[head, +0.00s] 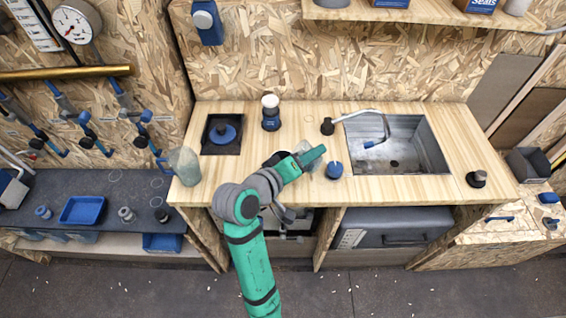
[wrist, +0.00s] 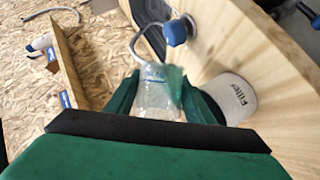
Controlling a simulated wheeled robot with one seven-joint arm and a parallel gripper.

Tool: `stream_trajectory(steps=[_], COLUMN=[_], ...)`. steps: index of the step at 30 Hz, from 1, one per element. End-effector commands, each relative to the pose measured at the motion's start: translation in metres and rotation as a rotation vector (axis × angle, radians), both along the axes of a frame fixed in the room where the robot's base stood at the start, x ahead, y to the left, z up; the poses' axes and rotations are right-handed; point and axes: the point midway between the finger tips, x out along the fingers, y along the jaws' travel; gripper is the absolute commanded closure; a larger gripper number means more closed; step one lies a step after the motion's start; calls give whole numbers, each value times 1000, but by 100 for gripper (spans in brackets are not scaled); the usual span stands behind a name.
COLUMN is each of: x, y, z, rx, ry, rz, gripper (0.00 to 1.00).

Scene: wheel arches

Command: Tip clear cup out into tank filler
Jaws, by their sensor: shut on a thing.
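The clear cup (wrist: 152,92) is between the green fingers of my gripper (wrist: 160,100) in the wrist view, and the gripper is shut on it. That view is rolled well over, with the wall at left and the counter at right. A white cylinder with dark lettering that looks like "Filler" (wrist: 236,94) stands on the counter beside the right finger. The cup looks apart from it; I cannot tell whether anything is in the cup. In the head view my gripper (head: 312,156) is over the counter left of the sink, and the arm hides most of the cup and the cylinder.
A small blue-topped item (head: 334,170) stands just right of my gripper. The sink (head: 408,150) and its curved tap (head: 370,113) are further right. A dark jar with a white lid (head: 270,112) and a grey pitcher (head: 185,166) stand to the left.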

Motion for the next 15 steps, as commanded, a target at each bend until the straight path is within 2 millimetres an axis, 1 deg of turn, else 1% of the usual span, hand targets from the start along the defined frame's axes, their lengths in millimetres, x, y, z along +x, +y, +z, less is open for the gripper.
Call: stream_trajectory(steps=[15], x=[0], y=[2], z=[4], rx=[-110], ry=[58], rz=[0], gripper=[75])
